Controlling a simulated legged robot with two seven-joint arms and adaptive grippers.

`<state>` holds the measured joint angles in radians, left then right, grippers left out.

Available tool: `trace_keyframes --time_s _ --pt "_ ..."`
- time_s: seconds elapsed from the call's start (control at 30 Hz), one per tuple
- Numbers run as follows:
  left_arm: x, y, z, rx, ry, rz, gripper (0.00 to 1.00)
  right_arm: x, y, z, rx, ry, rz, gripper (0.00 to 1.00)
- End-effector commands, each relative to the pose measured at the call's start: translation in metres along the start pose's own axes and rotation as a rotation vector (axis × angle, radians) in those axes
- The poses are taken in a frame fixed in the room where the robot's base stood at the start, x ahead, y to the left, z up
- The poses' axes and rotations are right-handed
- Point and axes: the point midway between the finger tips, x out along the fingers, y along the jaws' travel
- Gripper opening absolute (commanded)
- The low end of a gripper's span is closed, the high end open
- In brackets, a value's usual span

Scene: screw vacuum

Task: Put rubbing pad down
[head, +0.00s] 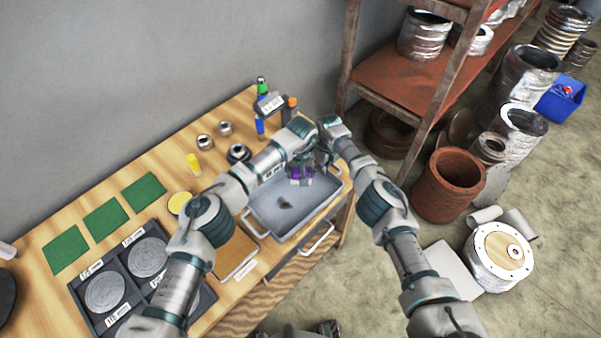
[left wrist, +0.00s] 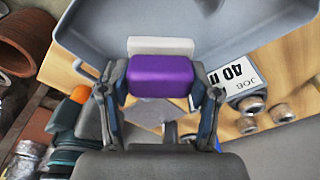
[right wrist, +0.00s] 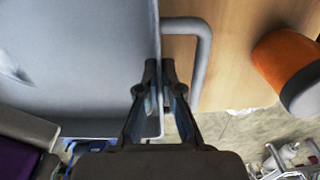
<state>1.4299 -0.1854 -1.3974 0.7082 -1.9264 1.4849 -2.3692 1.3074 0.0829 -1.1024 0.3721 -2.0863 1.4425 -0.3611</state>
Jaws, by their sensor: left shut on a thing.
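The rubbing pad (head: 301,174) is a purple block with a pale layer, seen over the grey metal tray (head: 262,214). My left gripper (head: 301,165) is shut on the pad; the left wrist view shows the purple block (left wrist: 162,75) between its fingers. The pad also shows at the lower left of the right wrist view (right wrist: 16,160). I cannot tell whether it touches the tray floor. My right gripper (right wrist: 160,65) is at the tray's handle end, its fingers close together on either side of the rim. A dark patch (head: 286,203) lies in the tray.
Green pads (head: 105,218), a sample case (head: 68,287), metal fittings (head: 205,142) and bottles (head: 262,88) stand on the wooden table. A rusty shelf (head: 395,82) stands close to the right. The tray's front half is mostly clear.

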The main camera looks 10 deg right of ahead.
Motion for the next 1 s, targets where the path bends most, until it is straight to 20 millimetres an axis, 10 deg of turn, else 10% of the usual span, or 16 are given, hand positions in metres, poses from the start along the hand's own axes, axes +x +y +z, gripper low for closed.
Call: trace_keyframes --time_s 0.53,1.0 --pt "-0.010 -0.021 -0.017 -0.017 0.002 -0.002 0.18 0.000 -0.001 0.000 0.001 0.000 -0.001 0.00" --pt "-0.026 -0.189 -0.053 -0.411 -0.011 -0.043 0.18 0.000 0.000 0.000 0.000 0.000 -0.001 0.00"
